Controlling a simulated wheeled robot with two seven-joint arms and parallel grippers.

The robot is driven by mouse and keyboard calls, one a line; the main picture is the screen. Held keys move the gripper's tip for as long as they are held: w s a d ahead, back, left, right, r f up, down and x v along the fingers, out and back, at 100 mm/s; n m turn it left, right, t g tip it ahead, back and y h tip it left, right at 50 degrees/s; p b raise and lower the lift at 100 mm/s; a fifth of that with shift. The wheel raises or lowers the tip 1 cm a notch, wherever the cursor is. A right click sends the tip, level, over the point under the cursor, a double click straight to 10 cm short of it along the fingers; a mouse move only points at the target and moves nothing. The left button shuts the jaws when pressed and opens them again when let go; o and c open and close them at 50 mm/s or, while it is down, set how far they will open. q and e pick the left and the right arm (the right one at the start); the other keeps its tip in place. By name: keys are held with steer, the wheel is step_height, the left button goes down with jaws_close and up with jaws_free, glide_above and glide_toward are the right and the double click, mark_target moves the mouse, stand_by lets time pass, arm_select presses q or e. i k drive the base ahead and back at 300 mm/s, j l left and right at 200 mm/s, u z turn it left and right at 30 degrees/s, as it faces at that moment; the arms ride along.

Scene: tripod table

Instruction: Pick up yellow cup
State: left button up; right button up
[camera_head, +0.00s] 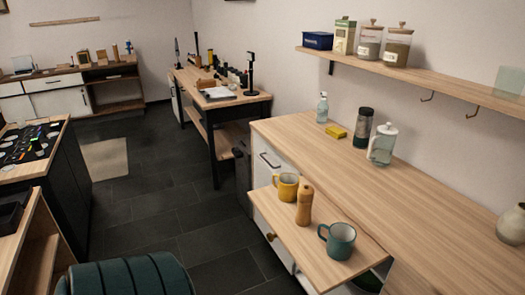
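The yellow cup (287,187) stands upright on a lower wooden board (290,236) that juts out from the front of the long counter. Its handle points left. A brown wooden mill (304,205) stands close to its right and nearer to me, in front of the counter's edge. A dark teal mug (340,241) stands further right and nearer on the same board, with its handle to the left. Neither of my grippers is in view.
The counter (430,210) holds a soap bottle (322,108), a yellow sponge (336,131), a dark jar (363,128) and a glass jar (382,145) along the wall. A teal ribbed seat (130,276) stands at the bottom left. The dark floor (200,225) left of the board is clear.

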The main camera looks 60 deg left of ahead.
mark_target(288, 183)
steer(key=u, duration=1.55)
